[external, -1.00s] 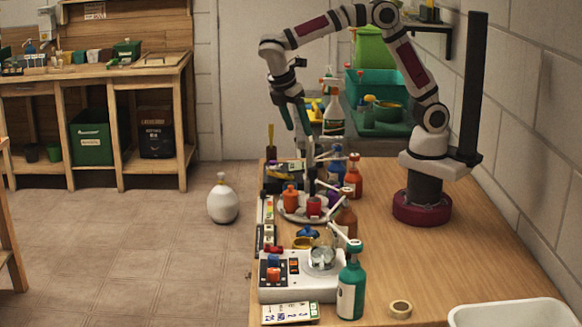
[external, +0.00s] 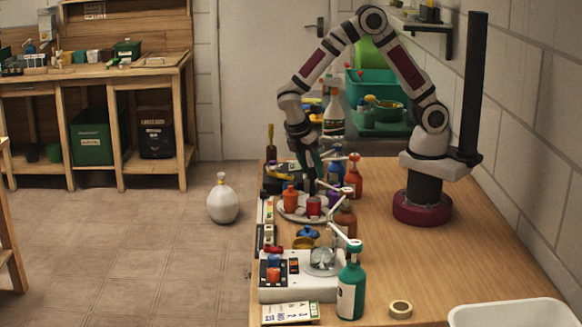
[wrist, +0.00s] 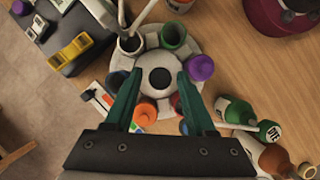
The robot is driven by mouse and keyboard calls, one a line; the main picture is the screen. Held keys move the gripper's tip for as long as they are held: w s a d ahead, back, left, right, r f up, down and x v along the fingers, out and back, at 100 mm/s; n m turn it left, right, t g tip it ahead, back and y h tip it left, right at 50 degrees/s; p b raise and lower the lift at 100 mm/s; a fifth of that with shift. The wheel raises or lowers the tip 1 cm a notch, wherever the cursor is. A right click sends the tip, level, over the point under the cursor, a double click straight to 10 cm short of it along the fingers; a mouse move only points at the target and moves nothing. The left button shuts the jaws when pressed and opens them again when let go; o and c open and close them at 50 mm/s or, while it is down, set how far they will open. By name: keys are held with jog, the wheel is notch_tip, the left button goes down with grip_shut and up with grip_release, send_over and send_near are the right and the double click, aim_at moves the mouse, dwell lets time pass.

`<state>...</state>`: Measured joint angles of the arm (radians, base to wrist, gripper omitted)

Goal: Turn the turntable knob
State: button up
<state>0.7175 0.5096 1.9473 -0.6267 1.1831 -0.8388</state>
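The turntable (wrist: 205,103) is a pale round plate carrying several small coloured pots around its rim. In the external view the turntable (external: 288,210) sits near the table's left edge, and the knob is hidden behind pots and my gripper. My gripper (wrist: 159,80) has green fingers, spread apart, one on each side of the knob in the wrist view. A gap shows between each finger and the knob. In the external view my gripper (external: 316,184) points down over the turntable. It holds nothing.
Purple (wrist: 201,67) and orange (wrist: 145,112) pots stand close around the fingers. A white switch box (external: 290,290) is in front. The table's right side is mostly clear.

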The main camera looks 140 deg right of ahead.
grip_shut()
jog(key=m+y, duration=0.1)
jog(key=m, duration=0.1)
jog(key=m+y, duration=0.1)
jog(key=m, duration=0.2)
jog(key=shift+d+m, duration=0.2)
jog(key=shift+m, duration=0.1)
jog(key=m+t+y, duration=0.1)
jog(key=m, duration=0.2)
jog(key=m+t, duration=0.1)
jog(key=m, duration=0.1)
jog(key=shift+s+d+m+y, duration=0.1)
jog(key=shift+s+m+y, duration=0.05)
jog(key=shift+m+y, duration=0.25)
jog(key=shift+m, duration=0.3)
jog(key=shift+o, duration=1.1)
grip_release()
